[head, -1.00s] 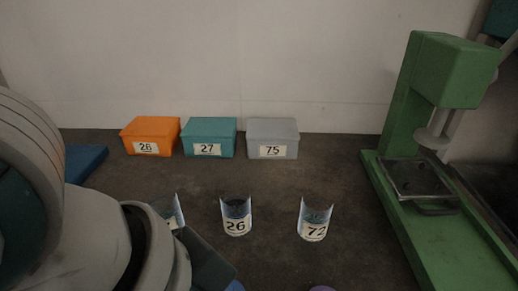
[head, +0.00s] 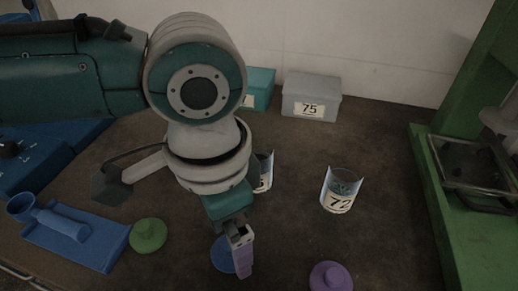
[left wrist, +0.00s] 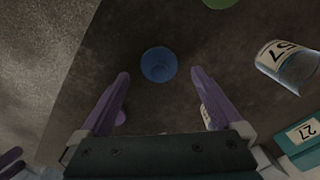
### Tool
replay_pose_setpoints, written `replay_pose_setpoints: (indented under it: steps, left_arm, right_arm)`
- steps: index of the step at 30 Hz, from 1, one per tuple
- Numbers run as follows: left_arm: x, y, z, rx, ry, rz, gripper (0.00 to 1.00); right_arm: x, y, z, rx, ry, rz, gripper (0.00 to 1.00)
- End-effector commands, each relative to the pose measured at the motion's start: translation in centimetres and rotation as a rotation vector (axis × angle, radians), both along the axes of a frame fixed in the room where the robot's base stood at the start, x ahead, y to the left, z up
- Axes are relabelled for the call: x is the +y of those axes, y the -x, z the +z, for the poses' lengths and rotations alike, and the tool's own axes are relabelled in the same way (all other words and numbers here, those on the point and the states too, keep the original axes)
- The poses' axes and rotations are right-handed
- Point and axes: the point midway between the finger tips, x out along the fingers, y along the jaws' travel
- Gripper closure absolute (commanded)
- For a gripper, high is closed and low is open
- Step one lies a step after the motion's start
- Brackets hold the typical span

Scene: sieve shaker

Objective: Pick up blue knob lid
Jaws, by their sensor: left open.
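The blue knob lid (head: 222,254) lies on the dark table, partly hidden behind my left gripper in the head view. In the left wrist view the round blue lid (left wrist: 158,64) sits just past the two purple fingertips, centred between them. My left gripper (left wrist: 160,76) is open, pointing down over the lid with nothing between its fingers. In the head view my left gripper (head: 241,262) shows its purple finger edge-on beside the lid. A purple and grey part at the lower left of the left wrist view looks like my right gripper (left wrist: 10,158); its jaws are unclear.
A green lid (head: 148,235) and a purple lid (head: 330,277) lie either side. A blue tray (head: 78,236) is at left. Clear containers, one labelled 72 (head: 340,190), stand behind. Boxes including grey 75 (head: 311,96) line the wall. A green press (head: 465,215) is right.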

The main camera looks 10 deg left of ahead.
Motion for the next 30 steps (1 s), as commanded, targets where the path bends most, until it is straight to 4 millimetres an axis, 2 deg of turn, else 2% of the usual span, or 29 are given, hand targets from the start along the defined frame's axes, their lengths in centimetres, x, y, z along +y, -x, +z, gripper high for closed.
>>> replay_pose_setpoints:
  steps: [1,3,6,14,30]
  left_arm:
    - [0.0,0.1,-1.2,0.002,-0.002,0.0,0.0]
    - [-0.1,0.0,-2.3,0.001,0.0,0.0,0.0]
    - [-0.1,0.0,-3.2,0.001,-0.001,0.0,0.0]
    - [-0.1,0.0,-3.5,0.0,0.0,-0.001,0.0]
    - [-0.1,0.0,-3.4,0.0,0.0,-0.001,0.6]
  right_arm:
    - [0.0,0.0,-0.5,0.001,0.0,0.0,0.5]
    - [0.0,0.0,-0.8,0.001,0.0,0.0,0.5]
    - [0.0,0.0,-1.1,0.001,0.0,0.0,0.5]
    - [0.0,0.1,-1.0,0.002,0.0,0.0,0.5]
    - [-0.2,0.1,-1.0,0.001,0.007,0.003,0.5]
